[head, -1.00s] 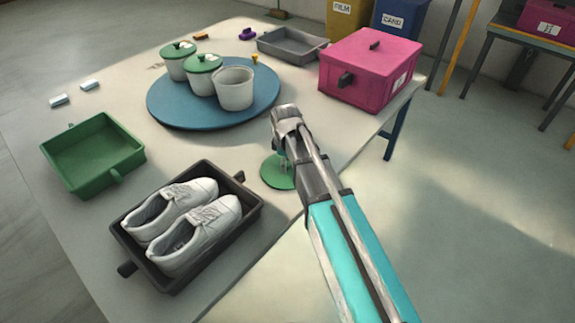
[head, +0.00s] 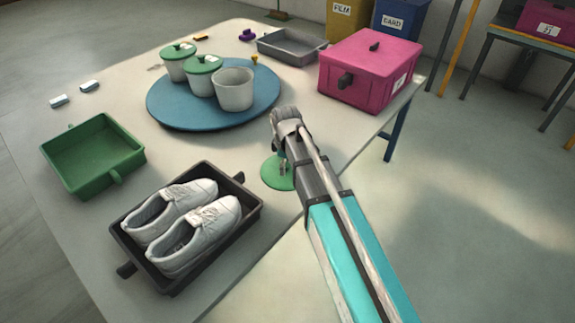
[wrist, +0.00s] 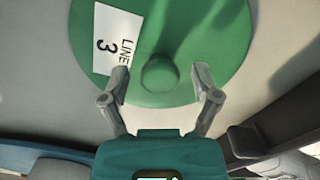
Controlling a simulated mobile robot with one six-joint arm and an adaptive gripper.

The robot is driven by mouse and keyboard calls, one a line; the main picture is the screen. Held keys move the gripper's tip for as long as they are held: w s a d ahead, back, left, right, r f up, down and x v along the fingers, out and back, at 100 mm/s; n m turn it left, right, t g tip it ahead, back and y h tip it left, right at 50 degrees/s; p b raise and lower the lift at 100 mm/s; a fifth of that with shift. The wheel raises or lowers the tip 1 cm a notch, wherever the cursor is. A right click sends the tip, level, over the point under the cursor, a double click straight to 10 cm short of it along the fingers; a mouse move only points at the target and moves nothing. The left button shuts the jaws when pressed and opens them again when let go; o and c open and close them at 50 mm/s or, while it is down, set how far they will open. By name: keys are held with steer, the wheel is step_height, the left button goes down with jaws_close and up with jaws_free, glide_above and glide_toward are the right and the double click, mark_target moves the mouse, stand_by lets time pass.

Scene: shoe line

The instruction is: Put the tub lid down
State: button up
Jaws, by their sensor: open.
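The green tub lid (head: 274,174) lies on the table near its right edge, partly hidden by my arm in the head view. In the wrist view the round green lid (wrist: 200,55) shows its knob and a white "LINE 3" label. My gripper (wrist: 160,80) is open, with a finger on each side of the knob (wrist: 160,76) and a gap on both sides. In the head view my gripper (head: 283,165) is over the lid, its fingers mostly hidden. An open white tub (head: 234,90) stands on the blue round board (head: 175,117).
Two tubs with green lids (head: 203,66) stand beside the open tub. A black tray (head: 125,240) with white shoes, a green tray (head: 92,155), a pink box (head: 365,75) and a grey tray (head: 291,47) are around. Bare table lies between board and shoes.

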mark_target(287, 165)
step_height(287, 165, up, 12)
steer(key=p, duration=1.2)
steer(key=shift+r, duration=0.1)
stand_by(0.8)
steer(key=s+d+m, duration=0.6)
steer(key=d+m, duration=0.1)
steer(key=d, duration=0.3)
steer(key=s+d+m, duration=0.7)
steer(key=d+m, duration=0.1)
steer(key=d, duration=0.2)
steer(key=shift+s+r, duration=0.1)
step_height(287, 165, up, 16)
steer(key=p, duration=1.6)
